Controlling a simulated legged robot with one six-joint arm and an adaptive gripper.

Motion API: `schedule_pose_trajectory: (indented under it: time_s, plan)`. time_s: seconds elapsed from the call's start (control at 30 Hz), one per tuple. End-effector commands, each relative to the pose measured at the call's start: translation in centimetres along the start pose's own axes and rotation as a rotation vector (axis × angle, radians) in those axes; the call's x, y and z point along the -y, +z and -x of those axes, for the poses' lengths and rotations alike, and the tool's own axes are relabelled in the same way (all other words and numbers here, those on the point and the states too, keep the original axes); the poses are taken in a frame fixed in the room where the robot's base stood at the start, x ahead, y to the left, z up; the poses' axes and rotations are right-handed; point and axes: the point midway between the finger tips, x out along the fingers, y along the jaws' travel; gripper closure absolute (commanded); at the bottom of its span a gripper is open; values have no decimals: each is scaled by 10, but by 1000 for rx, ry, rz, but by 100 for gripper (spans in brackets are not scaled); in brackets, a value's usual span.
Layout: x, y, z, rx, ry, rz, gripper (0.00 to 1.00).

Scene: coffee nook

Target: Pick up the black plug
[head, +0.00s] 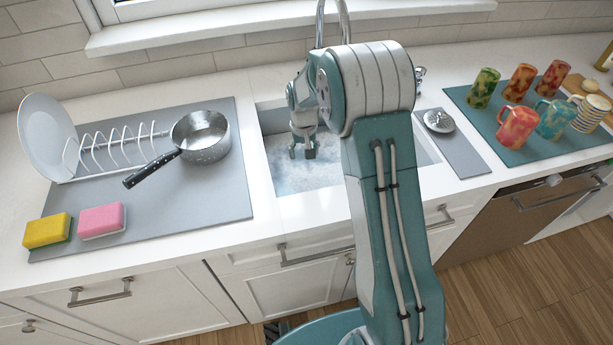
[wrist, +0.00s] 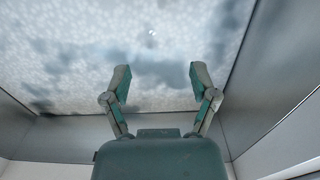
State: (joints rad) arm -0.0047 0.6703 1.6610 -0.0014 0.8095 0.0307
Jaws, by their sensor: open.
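I cannot make out a black plug in either view. The sink (head: 268,118) holds water covered with white foam (head: 300,174), which hides its floor. In the wrist view the foam (wrist: 70,45) fills the upper part, with dark blurred patches and a small bright spot (wrist: 152,32) ahead of my fingers. My gripper (head: 302,152) is in the sink, pointing down above or at the foam. In the wrist view my gripper (wrist: 158,78) has its two fingers wide apart with nothing between them.
Sink walls (wrist: 275,110) stand close on the sides. A grey mat (head: 232,190) at left bears a pot (head: 203,138), plate rack and sponges. A small metal item (head: 438,121) lies on a mat at right. Several mugs (head: 518,128) stand farther right. The faucet (head: 345,20) is behind.

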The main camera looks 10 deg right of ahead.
Motion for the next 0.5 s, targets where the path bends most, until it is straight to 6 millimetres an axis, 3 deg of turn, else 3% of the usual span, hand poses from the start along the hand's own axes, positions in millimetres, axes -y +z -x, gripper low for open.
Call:
schedule_pose_trajectory:
  time_s: [0.2,0.5]
  plan:
    - [-2,1,-34,2,-1,-1,25]
    - [-2,2,-59,4,-1,-1,25]
